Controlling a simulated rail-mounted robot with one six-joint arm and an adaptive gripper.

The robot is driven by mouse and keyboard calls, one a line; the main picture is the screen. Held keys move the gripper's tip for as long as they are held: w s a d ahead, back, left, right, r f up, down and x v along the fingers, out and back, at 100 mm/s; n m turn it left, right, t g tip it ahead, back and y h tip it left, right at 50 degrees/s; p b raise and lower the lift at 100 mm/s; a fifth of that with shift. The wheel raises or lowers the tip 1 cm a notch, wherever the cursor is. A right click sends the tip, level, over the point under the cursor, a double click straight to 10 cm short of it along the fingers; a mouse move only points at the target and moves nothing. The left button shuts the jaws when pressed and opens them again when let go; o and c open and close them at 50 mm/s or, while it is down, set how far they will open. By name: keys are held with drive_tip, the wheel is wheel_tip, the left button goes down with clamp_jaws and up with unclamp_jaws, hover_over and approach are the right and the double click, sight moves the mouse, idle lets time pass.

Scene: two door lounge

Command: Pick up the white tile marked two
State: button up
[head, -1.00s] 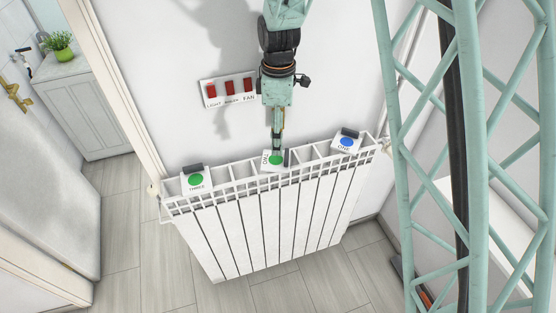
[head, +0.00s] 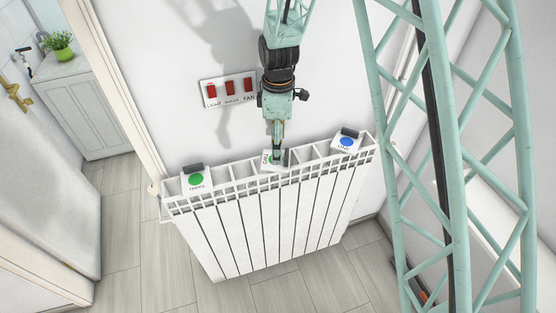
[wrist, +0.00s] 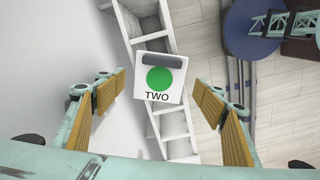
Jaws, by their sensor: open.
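The white tile marked TWO (wrist: 148,87), with a green disc and a dark grey bar, lies on the top of the white radiator. In the head view this tile (head: 266,158) is partly hidden behind my gripper (head: 277,161). In the wrist view my gripper (wrist: 159,82) is open, with one finger on each side of the tile. Gaps show between the fingers and the tile, and nothing is held. How high the fingertips are above it is hard to tell.
The radiator (head: 268,220) stands against the wall and has an open slatted top. A tile marked THREE (head: 206,187) with a green disc sits at its left end. A tile with a blue disc (head: 338,148) sits at its right end. A red switch panel (head: 229,89) is on the wall.

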sight(266, 166)
drive_tip(key=shift+f+p, duration=0.4)
drive_tip(key=shift+f, duration=2.15)
drive_tip(key=shift+c, duration=0.9)
drive_tip(key=c, duration=0.5)
